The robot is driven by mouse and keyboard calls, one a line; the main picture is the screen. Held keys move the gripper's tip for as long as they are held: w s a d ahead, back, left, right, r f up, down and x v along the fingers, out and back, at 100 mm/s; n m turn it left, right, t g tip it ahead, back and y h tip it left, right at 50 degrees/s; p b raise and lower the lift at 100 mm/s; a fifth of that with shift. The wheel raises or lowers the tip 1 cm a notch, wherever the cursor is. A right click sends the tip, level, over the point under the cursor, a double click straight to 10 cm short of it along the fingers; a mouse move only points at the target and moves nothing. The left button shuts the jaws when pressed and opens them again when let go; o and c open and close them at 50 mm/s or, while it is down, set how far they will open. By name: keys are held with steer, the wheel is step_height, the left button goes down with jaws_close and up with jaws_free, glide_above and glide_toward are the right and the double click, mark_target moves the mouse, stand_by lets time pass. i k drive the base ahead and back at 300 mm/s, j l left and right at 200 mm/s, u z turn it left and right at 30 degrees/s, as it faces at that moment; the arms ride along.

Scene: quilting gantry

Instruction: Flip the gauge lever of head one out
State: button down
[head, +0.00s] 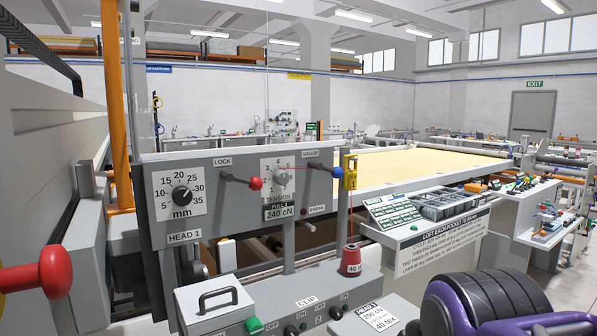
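The grey HEAD 1 panel (215,235) stands at left centre in the head view. The gauge lever (323,168) is at its upper right, under the GAUGE label, a dark rod ending in a blue ball (337,172). The rod points to the right and slightly down from its pivot. The blue ball is close to a yellow part (350,172) at the panel's right edge; I cannot tell whether they touch. My gripper is not in view. A purple and black part at the bottom right looks like my own arm.
A LOCK lever with a red ball (255,183), mm dial (181,195) and tension dial (283,179) share the panel. A red thread cone (350,260) stands below the yellow part. A large red knob (50,270) is at the left. A placard (442,245) stands right.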

mark_target(337, 173)
steer(key=i+l+u, duration=0.2)
steer(key=l, duration=0.15)
steer(key=i+l+u, duration=0.15)
steer(key=l, duration=0.2)
steer(key=i+l+u, duration=0.2)
steer(key=l, duration=0.15)
steer(key=i+l+u, duration=0.2)
steer(key=l, duration=0.2)
steer(key=l+u, duration=0.15)
steer(key=l, duration=0.25)
steer(key=k+l+u, duration=0.1)
steer(key=l+u, duration=0.15)
steer(key=k+l+u, duration=0.15)
steer(key=l+u, duration=0.15)
steer(key=l+z, duration=0.15)
steer(key=i+j+z, duration=0.15)
steer(key=j, duration=0.15)
steer(key=i+j+z, duration=0.2)
steer(key=k+j, duration=0.1)
